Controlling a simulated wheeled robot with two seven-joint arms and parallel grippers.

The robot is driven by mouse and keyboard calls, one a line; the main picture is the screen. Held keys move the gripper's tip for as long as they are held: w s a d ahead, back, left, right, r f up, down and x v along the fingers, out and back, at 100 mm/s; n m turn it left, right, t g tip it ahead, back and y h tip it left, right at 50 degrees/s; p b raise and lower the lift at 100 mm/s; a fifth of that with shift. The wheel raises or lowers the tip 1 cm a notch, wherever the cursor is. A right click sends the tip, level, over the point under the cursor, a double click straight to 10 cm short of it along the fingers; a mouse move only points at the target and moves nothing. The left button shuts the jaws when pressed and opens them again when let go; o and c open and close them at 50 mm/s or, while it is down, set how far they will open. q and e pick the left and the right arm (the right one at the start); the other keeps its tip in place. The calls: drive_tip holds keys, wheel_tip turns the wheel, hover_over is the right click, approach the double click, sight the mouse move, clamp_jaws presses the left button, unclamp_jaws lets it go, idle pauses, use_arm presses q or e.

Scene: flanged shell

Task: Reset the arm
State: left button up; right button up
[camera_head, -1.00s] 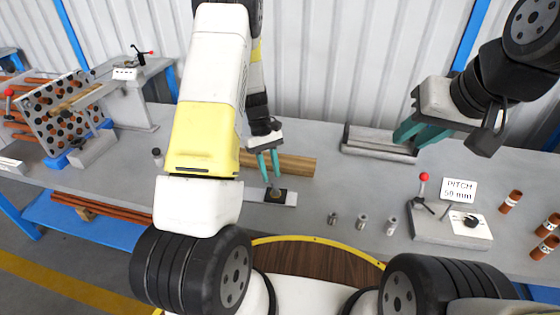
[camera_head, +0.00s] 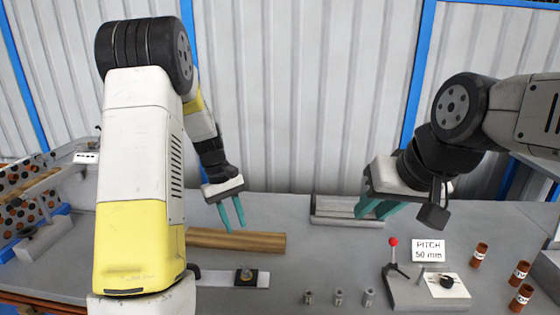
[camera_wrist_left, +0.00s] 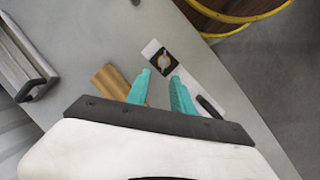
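My left gripper (camera_head: 232,213) has teal fingers. They are apart with nothing between them, above the bench beside the wooden bar. In the left wrist view the two fingers (camera_wrist_left: 160,86) also stand apart and empty, pointing towards a white plate with a dark square block (camera_wrist_left: 160,62). My right gripper (camera_head: 378,208) has teal fingers seen from the side, above the grey channel on the bench. The gap between its fingers cannot be made out.
A wooden bar (camera_head: 236,240) lies on the grey bench. A grey channel (camera_head: 345,210) lies behind. Several small metal cylinders (camera_head: 339,298) stand in front. A red-knobbed fixture (camera_head: 425,285), a "PITCH 50 mm" sign (camera_head: 428,250) and brown tubes (camera_head: 479,255) are at the right.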

use_arm(q)
drive_tip(key=s+d+r+m+t, duration=0.1)
drive_tip(key=s+r+m+t, duration=0.1)
drive_tip(key=s+r, duration=0.4)
drive_tip(key=s+d+r+m+t, duration=0.1)
drive_tip(key=s+r+m+t, duration=0.15)
drive_tip(key=r, duration=0.65)
drive_tip(key=s+r+m+t, duration=0.3)
drive_tip(key=s+r, duration=0.1)
drive_tip(key=s, duration=0.7)
drive_tip(key=shift+s+d+r+t+y, duration=0.2)
drive_tip(key=shift+s+r+t+y, duration=0.15)
drive_tip(key=shift+s+y, duration=0.05)
